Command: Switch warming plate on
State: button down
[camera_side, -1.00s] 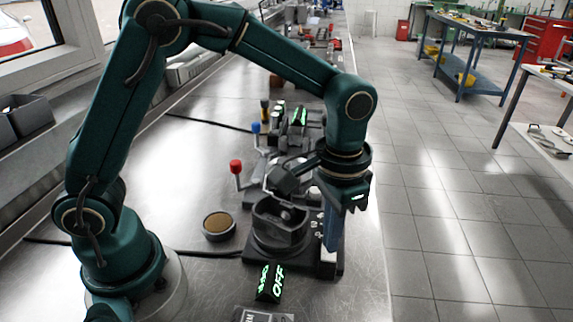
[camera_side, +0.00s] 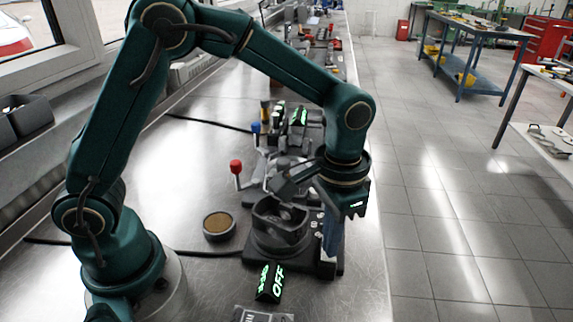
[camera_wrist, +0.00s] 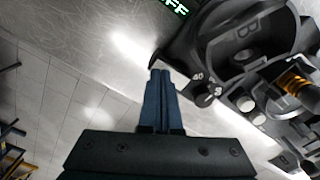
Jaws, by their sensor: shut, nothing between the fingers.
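The warming plate (camera_side: 278,250) is a black device with an open dark holder on top, at the front of the bench. A small sign (camera_side: 270,284) in front of it reads OFF in green; part of it shows in the wrist view (camera_wrist: 172,5). In the wrist view the fingertips (camera_wrist: 160,75) are beside the knobs; contact cannot be told.
A round brown-topped puck (camera_side: 218,225) lies left of the device. A red-knobbed lever (camera_side: 236,167) and a blue-knobbed one (camera_side: 256,128) stand behind. A flat plate (camera_side: 262,314) lies at the front edge. The bench's right edge is close to my gripper.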

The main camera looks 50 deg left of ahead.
jog(key=shift+f, duration=0.5)
jog(key=shift+r, duration=3.55)
